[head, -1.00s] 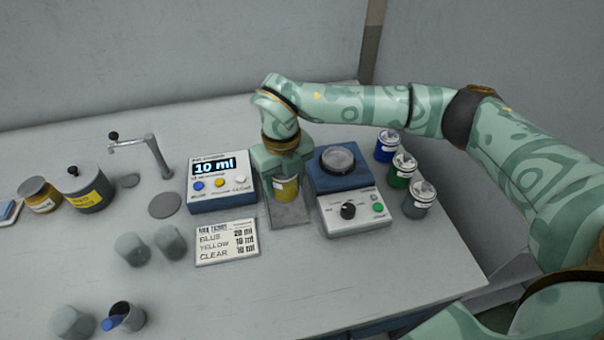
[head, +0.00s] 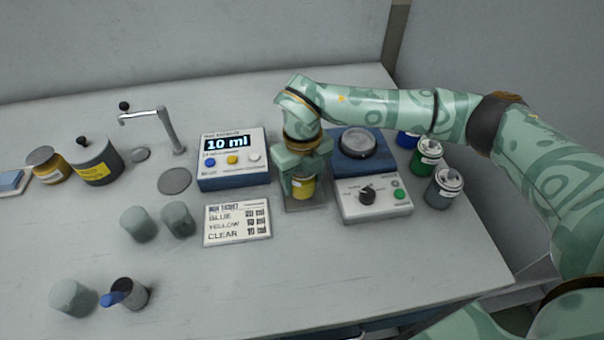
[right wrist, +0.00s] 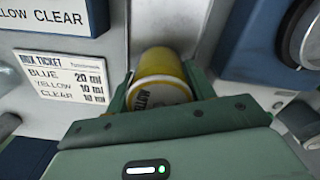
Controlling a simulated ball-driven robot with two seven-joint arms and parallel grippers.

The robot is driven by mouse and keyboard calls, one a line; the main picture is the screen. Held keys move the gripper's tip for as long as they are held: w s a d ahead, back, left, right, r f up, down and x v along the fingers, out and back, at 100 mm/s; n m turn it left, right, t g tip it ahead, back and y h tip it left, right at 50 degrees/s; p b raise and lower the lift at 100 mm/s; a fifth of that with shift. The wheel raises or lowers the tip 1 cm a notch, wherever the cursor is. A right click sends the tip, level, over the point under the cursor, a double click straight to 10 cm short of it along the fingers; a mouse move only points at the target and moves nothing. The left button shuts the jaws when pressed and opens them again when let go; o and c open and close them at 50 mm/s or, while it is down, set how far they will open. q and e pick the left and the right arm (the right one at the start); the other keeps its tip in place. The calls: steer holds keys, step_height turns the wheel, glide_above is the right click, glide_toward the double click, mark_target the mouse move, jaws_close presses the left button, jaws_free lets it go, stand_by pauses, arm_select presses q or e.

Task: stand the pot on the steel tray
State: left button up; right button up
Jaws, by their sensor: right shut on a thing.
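The pot (head: 303,188) is a small yellow cylinder with a white label. My right gripper (head: 302,172) points down and is shut on it, one finger on each side. In the head view the pot is over the steel tray (head: 290,206), a flat grey plate; I cannot tell whether its base touches the tray. The right wrist view shows the yellow pot (right wrist: 160,72) and its labelled end between the fingers of the gripper (right wrist: 160,88). My left gripper is not in view.
A dosing unit (head: 231,180) reading 10 ml stands left of the tray, with a mix ticket (head: 237,222) in front. A mixer (head: 375,203) stands close on the right, with lidded pots (head: 445,188) beyond. Grey cups (head: 138,224) are at left.

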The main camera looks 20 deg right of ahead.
steer(key=shift+f, duration=0.35)
stand_by(0.3)
steer(key=o, duration=1.7)
steer(key=shift+r, duration=0.1)
step_height(320, 180, up, 11)
steer(key=p, duration=0.8)
steer(key=shift+p, duration=0.35)
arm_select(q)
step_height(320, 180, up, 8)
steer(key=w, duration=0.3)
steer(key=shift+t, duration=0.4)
